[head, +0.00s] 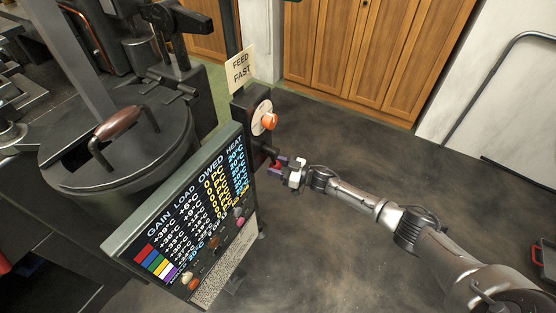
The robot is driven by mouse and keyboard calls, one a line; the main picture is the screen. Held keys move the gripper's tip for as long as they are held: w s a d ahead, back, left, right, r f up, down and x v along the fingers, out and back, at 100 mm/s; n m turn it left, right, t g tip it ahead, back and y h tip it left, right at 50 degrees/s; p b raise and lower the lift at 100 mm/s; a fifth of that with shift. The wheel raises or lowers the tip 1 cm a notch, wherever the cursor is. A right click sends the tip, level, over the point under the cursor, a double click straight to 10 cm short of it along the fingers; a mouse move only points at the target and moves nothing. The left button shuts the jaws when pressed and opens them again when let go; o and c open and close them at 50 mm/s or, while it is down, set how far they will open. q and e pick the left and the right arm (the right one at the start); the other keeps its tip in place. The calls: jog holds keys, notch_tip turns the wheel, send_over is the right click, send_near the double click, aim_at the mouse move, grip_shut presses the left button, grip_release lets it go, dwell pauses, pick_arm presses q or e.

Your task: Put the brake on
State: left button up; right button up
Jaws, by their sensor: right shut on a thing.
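A dark control post (258,135) stands behind the display panel and carries an orange knob (269,121) on a pale round plate. A small dark lever (268,151) sticks out of the post below the knob. My right gripper (278,165) reaches in from the right and is shut at the lever's outer end, beside the post. The fingers hide most of what they hold, and a bit of red shows there. No label reading brake is visible. My left gripper is not in view.
A display panel (172,220) with a colour chart and several small knobs stands left of my right gripper. A "FEED FAST" sign (240,68) is above the post. A round lidded pot (125,150) is at left.

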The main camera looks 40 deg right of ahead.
jog(key=s+a+m+t+p, duration=0.1)
jog(key=s+a+m+p, duration=0.1)
jog(key=a+m+p, duration=0.4)
jog(key=shift+s+a+r+m+t, duration=0.25)
jog(key=shift+a+r+m+t, duration=0.25)
jog(key=shift+m, duration=0.7)
jog(key=shift+a+f, duration=0.1)
jog(key=o, duration=1.3)
jog(key=shift+c, duration=0.2)
